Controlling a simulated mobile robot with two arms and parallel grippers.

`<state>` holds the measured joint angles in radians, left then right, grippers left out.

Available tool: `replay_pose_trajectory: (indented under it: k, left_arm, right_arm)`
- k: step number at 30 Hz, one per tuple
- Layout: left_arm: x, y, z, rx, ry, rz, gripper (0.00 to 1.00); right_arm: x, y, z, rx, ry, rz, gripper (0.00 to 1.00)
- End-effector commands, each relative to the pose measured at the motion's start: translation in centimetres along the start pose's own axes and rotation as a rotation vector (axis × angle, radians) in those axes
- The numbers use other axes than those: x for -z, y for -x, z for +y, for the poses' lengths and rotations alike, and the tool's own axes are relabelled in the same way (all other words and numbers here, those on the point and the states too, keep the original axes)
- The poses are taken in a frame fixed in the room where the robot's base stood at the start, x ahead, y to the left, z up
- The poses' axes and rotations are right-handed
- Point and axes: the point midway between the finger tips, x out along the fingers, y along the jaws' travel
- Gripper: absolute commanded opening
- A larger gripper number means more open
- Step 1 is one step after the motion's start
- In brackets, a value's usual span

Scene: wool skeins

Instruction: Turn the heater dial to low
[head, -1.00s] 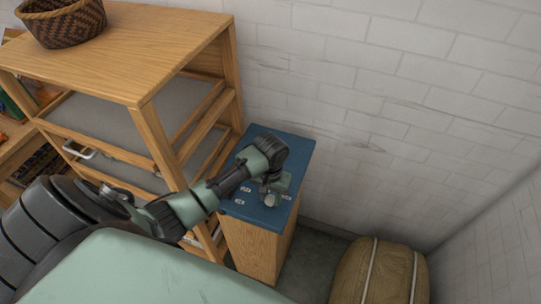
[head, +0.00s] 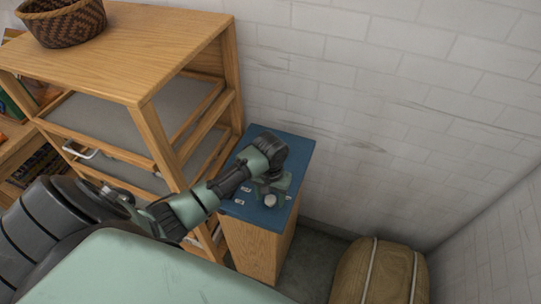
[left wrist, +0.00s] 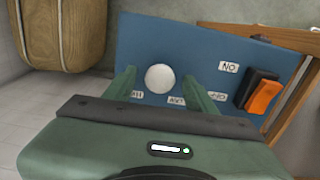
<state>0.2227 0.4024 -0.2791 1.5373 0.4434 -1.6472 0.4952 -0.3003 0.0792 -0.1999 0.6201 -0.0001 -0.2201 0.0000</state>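The heater's dial is a round pale knob (left wrist: 160,78) on a blue panel (left wrist: 205,52). It also shows in the head view as a small pale disc (head: 270,200), partly beside my gripper. My left gripper (left wrist: 163,92) has its two green fingers apart, one on each side of the knob, with gaps visible between fingers and knob. In the head view the left gripper (head: 270,197) is over the front part of the blue top. My right gripper is not in view.
An orange and black switch (left wrist: 260,93) is on the panel, beside a white label. A wooden shelf unit (head: 130,75) with a woven basket (head: 62,22) stands left of the blue-topped cabinet (head: 250,245). A tan strapped bale (head: 380,272) lies right, by the brick wall.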

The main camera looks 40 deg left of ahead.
Motion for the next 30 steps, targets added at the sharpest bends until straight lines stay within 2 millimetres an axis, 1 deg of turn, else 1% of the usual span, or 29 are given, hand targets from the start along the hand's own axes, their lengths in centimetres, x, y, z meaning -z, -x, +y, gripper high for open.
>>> replay_pose_trajectory:
  k: [2,5,15,18,22,30]
  left_arm:
    - [0.0,0.1,0.0,0.000,0.000,0.000,0.56]
    - [0.1,0.7,0.0,0.000,-0.001,0.002,0.56]
    - [0.1,6.2,0.0,-0.001,0.000,0.004,0.56]
    - [0.1,7.2,0.0,0.000,0.001,0.002,0.56]
    - [0.0,7.8,0.0,0.001,0.001,0.000,0.56]
    - [0.0,7.8,0.0,0.000,0.000,0.000,0.56]
  right_arm:
    - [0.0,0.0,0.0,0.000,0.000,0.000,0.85]
    - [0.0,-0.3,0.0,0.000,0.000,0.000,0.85]
    - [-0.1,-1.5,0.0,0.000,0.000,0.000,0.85]
    - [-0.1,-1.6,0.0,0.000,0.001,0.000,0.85]
    - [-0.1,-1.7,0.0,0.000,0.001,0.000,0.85]
    - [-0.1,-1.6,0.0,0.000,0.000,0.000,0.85]
